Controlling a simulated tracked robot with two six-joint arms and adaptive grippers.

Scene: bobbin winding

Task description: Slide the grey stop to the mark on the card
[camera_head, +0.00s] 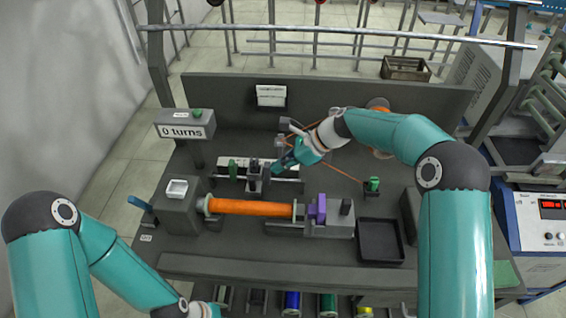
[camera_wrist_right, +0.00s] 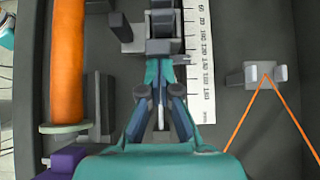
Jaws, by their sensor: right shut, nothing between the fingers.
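A dark grey block, which looks like the grey stop (camera_head: 254,184), sits at the white scale strip (camera_head: 288,180) behind the orange bobbin. In the right wrist view the grey block (camera_wrist_right: 162,20) stands just left of the scale (camera_wrist_right: 200,75). My right gripper (camera_head: 277,168) is shut and empty, just right of the block; in its wrist view the fingertips (camera_wrist_right: 160,62) are at the block's near end, and I cannot tell whether they touch. A white card (camera_head: 271,95) is on the back panel, its marking too small to read.
The orange bobbin (camera_head: 250,208) lies in front of the scale. A purple piece (camera_head: 317,208), a black tray (camera_head: 381,240) and a green spool (camera_head: 374,184) are to the right. An orange thread runs behind my right gripper.

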